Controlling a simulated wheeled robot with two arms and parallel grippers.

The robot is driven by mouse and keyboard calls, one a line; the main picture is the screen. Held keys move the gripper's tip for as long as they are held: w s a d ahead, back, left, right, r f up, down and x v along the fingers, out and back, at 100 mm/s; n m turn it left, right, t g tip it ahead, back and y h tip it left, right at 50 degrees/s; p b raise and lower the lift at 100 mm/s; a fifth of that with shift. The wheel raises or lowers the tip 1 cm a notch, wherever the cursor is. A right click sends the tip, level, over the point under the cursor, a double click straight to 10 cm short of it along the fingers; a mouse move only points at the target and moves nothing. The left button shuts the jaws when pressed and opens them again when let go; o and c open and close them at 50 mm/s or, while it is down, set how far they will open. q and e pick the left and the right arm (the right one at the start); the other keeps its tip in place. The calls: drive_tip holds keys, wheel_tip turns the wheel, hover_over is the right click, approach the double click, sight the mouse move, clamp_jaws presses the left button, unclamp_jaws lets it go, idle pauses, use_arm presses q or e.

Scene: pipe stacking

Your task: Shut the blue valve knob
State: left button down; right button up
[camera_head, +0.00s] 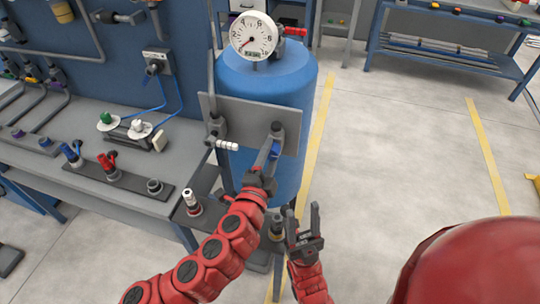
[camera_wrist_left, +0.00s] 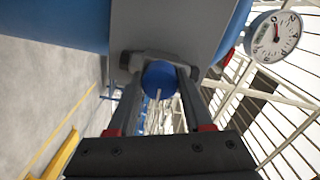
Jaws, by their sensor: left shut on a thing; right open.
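The blue valve knob (camera_head: 275,149) is on a fitting at the right of a grey plate (camera_head: 244,112) in front of the blue tank (camera_head: 300,80). In the left wrist view the knob (camera_wrist_left: 159,76) is round and sits between my finger ends. My left gripper (camera_head: 269,158) is shut on the knob and partly hides it in the head view. The grey plate also shows in the left wrist view (camera_wrist_left: 185,28). My right gripper (camera_head: 304,222) is open and empty, lower and to the right, apart from the tank.
A dial gauge (camera_head: 254,36) stands on top of the tank. A second fitting with a white handle (camera_head: 227,145) is left of the knob. A workbench (camera_head: 75,110) with several coloured valves is at the left. Open floor (camera_head: 410,130) lies to the right.

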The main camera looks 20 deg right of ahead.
use_arm(q)
drive_tip(key=shift+m, duration=0.5)
drive_tip(key=shift+c, duration=1.5)
unclamp_jaws()
drive_tip(key=shift+s, duration=0.1)
